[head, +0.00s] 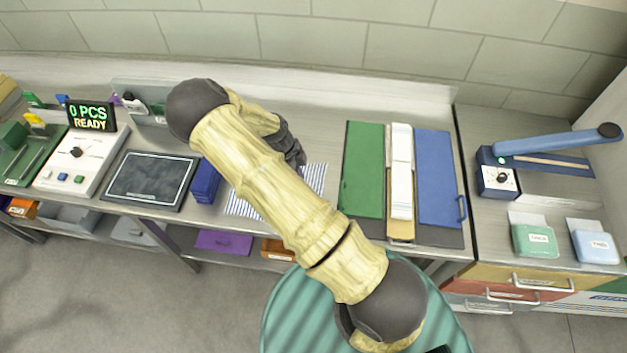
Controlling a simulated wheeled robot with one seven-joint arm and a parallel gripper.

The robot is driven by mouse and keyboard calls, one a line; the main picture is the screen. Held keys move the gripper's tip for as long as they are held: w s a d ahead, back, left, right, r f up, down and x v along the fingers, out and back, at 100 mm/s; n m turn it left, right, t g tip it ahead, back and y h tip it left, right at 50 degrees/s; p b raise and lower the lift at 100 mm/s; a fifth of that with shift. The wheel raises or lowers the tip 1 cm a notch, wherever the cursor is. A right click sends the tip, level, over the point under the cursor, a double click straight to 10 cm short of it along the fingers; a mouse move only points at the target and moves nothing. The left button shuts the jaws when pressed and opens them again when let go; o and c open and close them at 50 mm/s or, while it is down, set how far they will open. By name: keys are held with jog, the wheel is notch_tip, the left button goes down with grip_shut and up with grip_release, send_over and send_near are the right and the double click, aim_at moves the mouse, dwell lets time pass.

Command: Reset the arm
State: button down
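My arm, pale yellow with dark joints, reaches from the bottom right up across the bench and bends back at its upper left. The dark end part at my gripper (292,152) shows beside the arm, above the striped sheet. The arm hides much of it. I cannot make out the fingers, whether they are open or shut, or whether they hold anything.
The metal bench carries a blue block (205,181), a striped sheet (314,181), a dark pad (151,179) and a counter display (91,116). Green (363,168) and blue (438,177) panels lie right of my arm. A blue-handled device (497,178) stands farther right.

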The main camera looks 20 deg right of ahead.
jog(key=shift+w+a, duration=0.2)
jog(key=shift+a, duration=0.15)
dwell(0.3)
jog(key=s+d+r+n+t+y+b, duration=0.1)
jog(key=s+r+n+t+y+b, duration=0.2)
jog(key=s+r+n, duration=1.3)
notch_tip(320, 180, up, 2)
jog(key=n+t+b, duration=0.1)
jog(key=n+b, duration=0.2)
jog(key=n, duration=0.4)
jog(key=shift+r+b, duration=0.25)
jog(key=shift+b, duration=0.15)
jog(key=shift+d, duration=0.1)
